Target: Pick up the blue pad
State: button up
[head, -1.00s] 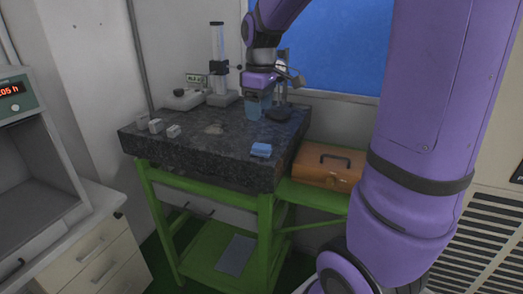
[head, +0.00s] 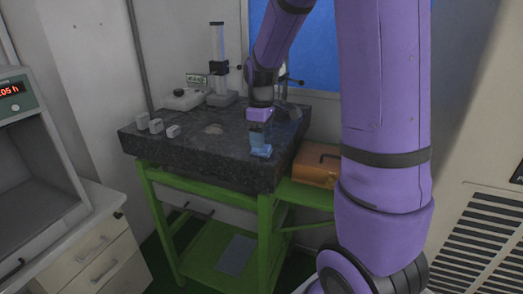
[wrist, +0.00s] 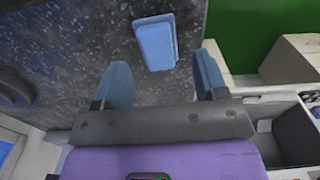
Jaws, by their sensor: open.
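The blue pad (head: 261,151) is a small light-blue block lying on the dark granite slab (head: 190,150) near its front right edge. In the wrist view the blue pad (wrist: 156,43) lies flat, just beyond the fingertips and between their lines. My gripper (head: 260,138) is over the pad in the head view, its blue fingers pointing down. In the wrist view my gripper (wrist: 162,80) is open, with nothing between its fingers. The fingers partly cover the pad in the head view; contact cannot be told.
Several small grey blocks (head: 156,126) stand at the slab's left edge. A measuring stand (head: 218,65) and a white device (head: 185,99) are at the back. A brown toolbox (head: 316,164) sits right of the slab on the green frame (head: 265,230).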

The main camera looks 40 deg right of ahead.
notch_tip(320, 180, down, 3)
jog(key=shift+d+f, duration=0.1)
jog(key=shift+d, duration=0.05)
jog(key=c, duration=0.8)
jog(key=shift+w+r, duration=0.1)
jog(key=shift+r, duration=0.7)
notch_tip(320, 180, up, 2)
jog(key=s+a, duration=0.2)
jog(key=s, duration=0.5)
jog(key=s+a+r, duration=0.1)
jog(key=s+a, duration=0.1)
jog(key=s, duration=0.6)
jog(key=shift+s+a+r, duration=0.2)
jog(key=shift+a+r, duration=0.05)
jog(key=shift+a, duration=0.1)
